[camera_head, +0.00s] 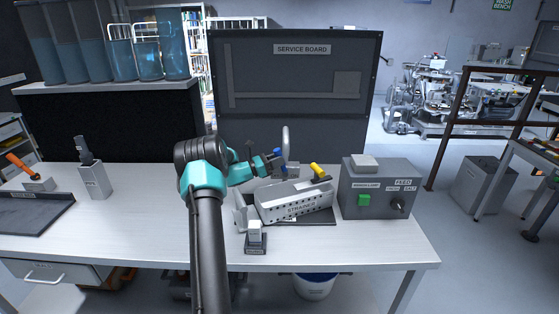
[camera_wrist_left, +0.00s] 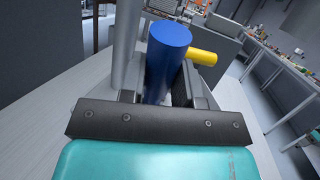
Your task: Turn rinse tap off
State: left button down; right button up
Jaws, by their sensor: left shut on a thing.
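A grey curved tap spout (camera_head: 286,138) rises at the back of the bench, behind the strainer box (camera_head: 297,203). A blue handle (camera_wrist_left: 168,55) stands beside the spout pipe (camera_wrist_left: 126,45). My left gripper (camera_head: 276,161) is shut on the blue handle, with one dark finger on each side of it in the left wrist view. The handle's lower end is hidden by the gripper. A yellow handle (camera_head: 318,170) sits to the right, apart from the gripper; it also shows in the left wrist view (camera_wrist_left: 203,57). My right gripper is not in view.
A grey feed control box (camera_head: 376,188) with a green button stands right of the strainer. A small labelled block (camera_head: 255,243) is in front. The dark service board (camera_head: 296,72) rises behind. The bench (camera_head: 130,225) is mostly clear on the left.

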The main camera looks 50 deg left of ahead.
pick_arm(q)
jog(key=c, duration=1.1)
grip_release()
jog(key=shift+s, duration=0.1)
jog(key=v, duration=1.7)
jog(key=shift+s+a, duration=0.1)
jog(key=shift+s, duration=0.05)
jog(key=shift+o, duration=1.3)
jog(key=shift+r, duration=0.3)
jog(key=shift+w+a+r+g+y, duration=0.1)
jog(key=shift+w+r+g+y, duration=0.05)
jog(key=shift+r+g, duration=0.65)
jog(key=shift+w+r+g+y, duration=0.15)
jog(key=shift+r+g, duration=0.35)
jog(key=shift+r, duration=0.5)
